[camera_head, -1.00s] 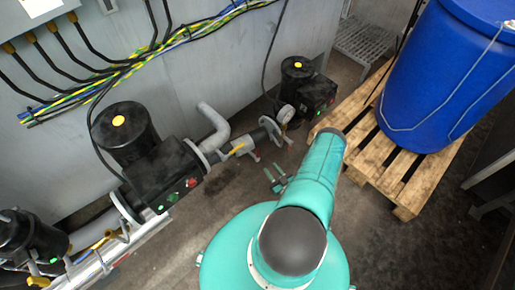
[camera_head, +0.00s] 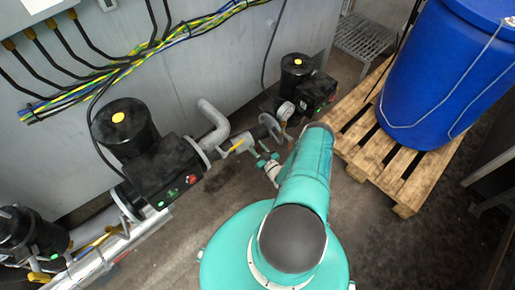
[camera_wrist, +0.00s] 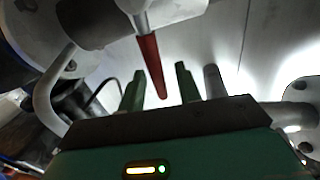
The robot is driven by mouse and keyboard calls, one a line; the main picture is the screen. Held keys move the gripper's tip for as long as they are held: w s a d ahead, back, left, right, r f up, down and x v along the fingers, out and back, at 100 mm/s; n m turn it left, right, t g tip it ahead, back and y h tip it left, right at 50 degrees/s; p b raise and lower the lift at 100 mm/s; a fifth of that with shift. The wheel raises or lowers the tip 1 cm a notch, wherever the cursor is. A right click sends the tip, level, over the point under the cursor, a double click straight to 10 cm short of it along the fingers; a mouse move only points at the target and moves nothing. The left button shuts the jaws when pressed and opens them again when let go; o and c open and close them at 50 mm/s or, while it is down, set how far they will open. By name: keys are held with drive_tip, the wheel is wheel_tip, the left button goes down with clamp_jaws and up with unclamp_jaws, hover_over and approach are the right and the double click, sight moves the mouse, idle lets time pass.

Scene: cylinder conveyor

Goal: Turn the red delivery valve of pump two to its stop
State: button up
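The red valve lever (camera_wrist: 152,66) hangs from a grey pipe fitting (camera_wrist: 170,12) in the wrist view. My gripper (camera_wrist: 160,70) is open, with one green finger on each side of the lever's lower end in the picture. A gap shows on both sides; I cannot tell whether the lever is at the fingers' depth. In the head view my gripper (camera_head: 264,157) is at the pipe between the large middle black pump (camera_head: 150,160) and the smaller far pump (camera_head: 300,80). It hides the red lever there. I cannot read which pump is pump two.
A yellow lever (camera_head: 236,146) sits on the pipe just left of my gripper. A round gauge (camera_head: 286,110) is close behind it. A wooden pallet (camera_head: 405,195) with a blue drum (camera_head: 440,80) stands to the right. The grey wall (camera_head: 200,80) is behind the pumps.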

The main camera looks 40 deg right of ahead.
drive_tip(key=shift+c, duration=0.4)
clamp_jaws()
